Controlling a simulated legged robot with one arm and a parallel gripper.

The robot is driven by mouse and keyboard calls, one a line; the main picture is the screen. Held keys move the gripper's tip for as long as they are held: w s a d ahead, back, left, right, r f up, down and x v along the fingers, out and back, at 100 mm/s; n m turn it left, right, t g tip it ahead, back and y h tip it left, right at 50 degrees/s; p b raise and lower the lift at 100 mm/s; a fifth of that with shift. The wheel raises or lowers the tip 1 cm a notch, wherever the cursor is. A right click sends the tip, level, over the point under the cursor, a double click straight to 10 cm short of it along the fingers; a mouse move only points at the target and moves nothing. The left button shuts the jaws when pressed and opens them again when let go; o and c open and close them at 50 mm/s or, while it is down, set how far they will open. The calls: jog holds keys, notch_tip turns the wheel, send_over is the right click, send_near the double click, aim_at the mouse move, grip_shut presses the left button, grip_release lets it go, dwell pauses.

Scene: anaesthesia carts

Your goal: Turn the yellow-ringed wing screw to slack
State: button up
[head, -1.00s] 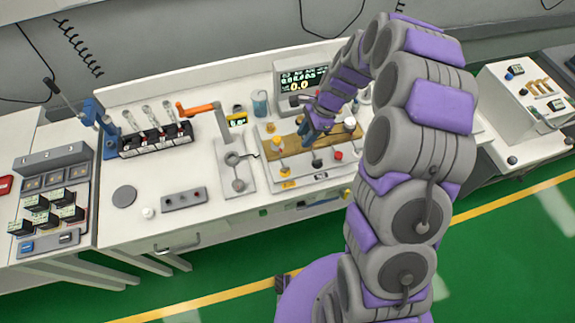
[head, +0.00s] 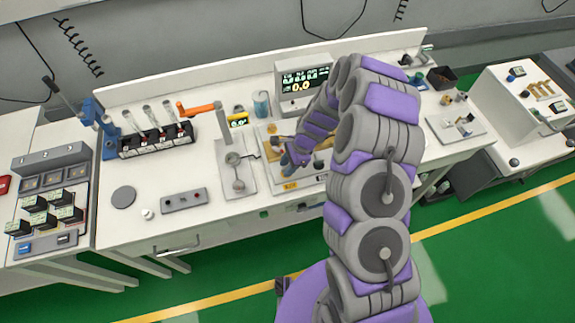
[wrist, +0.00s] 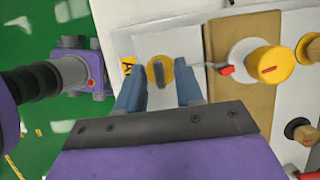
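The yellow-ringed wing screw (wrist: 160,72) shows in the wrist view as a yellow disc with a dark grey wing across its middle. The wing runs roughly up and down in that picture. My gripper (wrist: 158,95) is open, with one blue finger to each side of the screw and nothing held. The fingertips appear close to the disc; I cannot tell whether they touch it. In the head view my gripper (head: 290,157) is over the front left of the panel, and the screw is hidden behind it.
A monitor (head: 304,82) stands behind the panel.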

jog(key=shift+c, duration=0.5)
jog(key=shift+d, duration=0.1)
grip_shut()
